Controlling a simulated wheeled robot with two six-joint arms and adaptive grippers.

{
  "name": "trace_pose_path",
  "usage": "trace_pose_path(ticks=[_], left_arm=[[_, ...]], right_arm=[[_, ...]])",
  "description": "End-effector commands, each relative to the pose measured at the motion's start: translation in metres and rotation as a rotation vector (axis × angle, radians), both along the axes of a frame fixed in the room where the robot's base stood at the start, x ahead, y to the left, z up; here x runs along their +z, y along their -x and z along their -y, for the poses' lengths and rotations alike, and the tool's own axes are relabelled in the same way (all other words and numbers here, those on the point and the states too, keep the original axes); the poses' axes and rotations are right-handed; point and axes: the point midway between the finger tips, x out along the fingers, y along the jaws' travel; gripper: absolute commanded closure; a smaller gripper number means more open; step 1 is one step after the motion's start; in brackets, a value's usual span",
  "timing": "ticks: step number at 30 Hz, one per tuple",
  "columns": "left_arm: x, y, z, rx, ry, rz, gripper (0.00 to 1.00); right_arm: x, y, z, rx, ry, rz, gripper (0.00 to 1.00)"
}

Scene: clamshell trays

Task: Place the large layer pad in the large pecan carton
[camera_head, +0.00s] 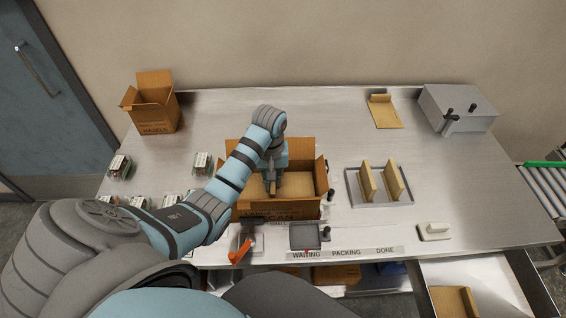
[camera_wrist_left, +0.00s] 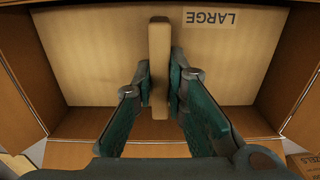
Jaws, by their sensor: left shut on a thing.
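The large pecan carton (camera_head: 285,209) stands open in the middle of the bench, its flaps spread. The large layer pad (camera_wrist_left: 95,55) is a flat tan sheet printed LARGE with a raised grip strip (camera_wrist_left: 159,45). It lies level inside the carton walls, and in the head view part of it (camera_head: 298,184) shows beside my arm. My left gripper (camera_head: 271,190) reaches down into the carton. In the left wrist view the gripper (camera_wrist_left: 160,92) is shut on the grip strip. I cannot tell whether the pad touches anything beneath it. My right gripper is not in view.
An open hazels carton (camera_head: 155,117) stands back left, with clamshells (camera_head: 120,166) in front. A smaller pad (camera_head: 384,113) and a metal box (camera_head: 455,105) are at back right. A grey tray (camera_head: 386,202) holds two upright tan pieces. An open drawer (camera_head: 500,290) juts out front right.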

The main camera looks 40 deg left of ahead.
Motion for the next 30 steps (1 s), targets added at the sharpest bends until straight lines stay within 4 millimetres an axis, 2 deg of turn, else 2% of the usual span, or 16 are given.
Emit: trace_pose_path(ticks=[5, 17, 18, 21, 30], left_arm=[[-0.019, 0.005, -0.006, 0.015, -0.002, -0.003, 1.0], [-0.024, 0.004, -0.005, 0.012, -0.001, -0.002, 1.0], [-0.024, 0.004, -0.005, 0.012, -0.001, -0.002, 0.83], [-0.024, 0.004, -0.005, 0.012, -0.002, -0.001, 0.67], [-0.023, 0.004, -0.005, 0.012, -0.002, -0.001, 0.67]], right_arm=[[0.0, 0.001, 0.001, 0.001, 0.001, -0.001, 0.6], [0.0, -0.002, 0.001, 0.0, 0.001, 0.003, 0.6], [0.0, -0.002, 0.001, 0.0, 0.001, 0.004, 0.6], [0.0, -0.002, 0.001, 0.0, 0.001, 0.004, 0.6], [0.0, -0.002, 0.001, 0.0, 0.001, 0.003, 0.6]])
